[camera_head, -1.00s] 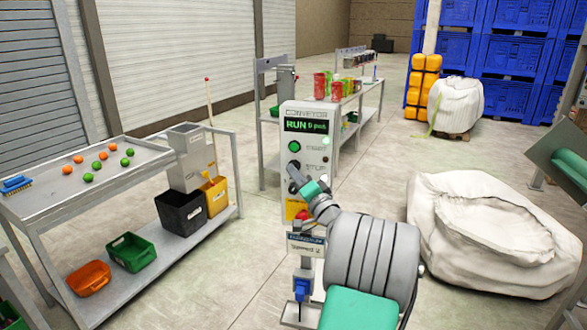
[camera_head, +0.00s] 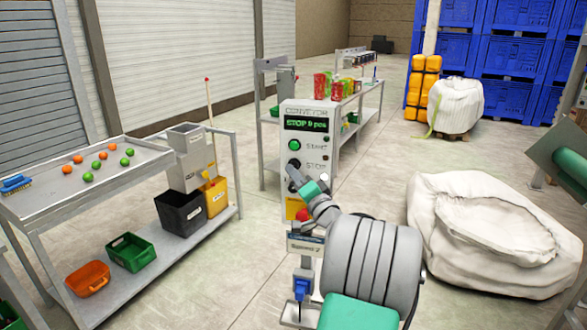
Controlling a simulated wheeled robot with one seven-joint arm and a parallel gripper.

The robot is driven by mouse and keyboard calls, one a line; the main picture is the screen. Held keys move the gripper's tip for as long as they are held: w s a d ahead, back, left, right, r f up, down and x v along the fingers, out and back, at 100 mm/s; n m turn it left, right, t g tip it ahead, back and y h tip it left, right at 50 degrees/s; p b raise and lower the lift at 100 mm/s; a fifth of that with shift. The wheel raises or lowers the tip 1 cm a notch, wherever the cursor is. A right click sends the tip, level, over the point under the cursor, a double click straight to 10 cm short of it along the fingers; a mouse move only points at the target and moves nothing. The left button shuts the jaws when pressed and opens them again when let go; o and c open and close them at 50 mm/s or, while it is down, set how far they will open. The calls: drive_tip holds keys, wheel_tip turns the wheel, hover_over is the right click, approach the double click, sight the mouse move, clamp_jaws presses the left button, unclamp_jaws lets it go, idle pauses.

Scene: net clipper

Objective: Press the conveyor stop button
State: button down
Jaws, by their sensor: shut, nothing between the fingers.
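The conveyor control panel (camera_head: 307,108) is a light grey upright box in the middle of the view. Its display (camera_head: 306,124) reads "STOP" with a small count beside it. A green start button (camera_head: 294,145) sits below the display, and the dark stop button (camera_head: 294,164) is below that. My gripper (camera_head: 292,176) is shut and empty, with its tips just below the stop button at the panel's face. Whether the tips touch the panel I cannot tell. A red button (camera_head: 304,215) shows lower down, partly behind my arm.
A metal table (camera_head: 20,200) with orange and green balls and several bins stands at left. A large white sack (camera_head: 490,225) lies at right. Another table with red cans (camera_head: 320,85) stands behind the panel. Bare floor lies between.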

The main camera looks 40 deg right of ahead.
drive_tip(key=shift+s+a, duration=0.1)
drive_tip(key=s+a, duration=0.1)
drive_tip(key=a+b, duration=0.1)
drive_tip(key=s+a, duration=0.1)
drive_tip(key=a, duration=0.1)
drive_tip(key=shift+s, duration=0.3)
idle(0.8)
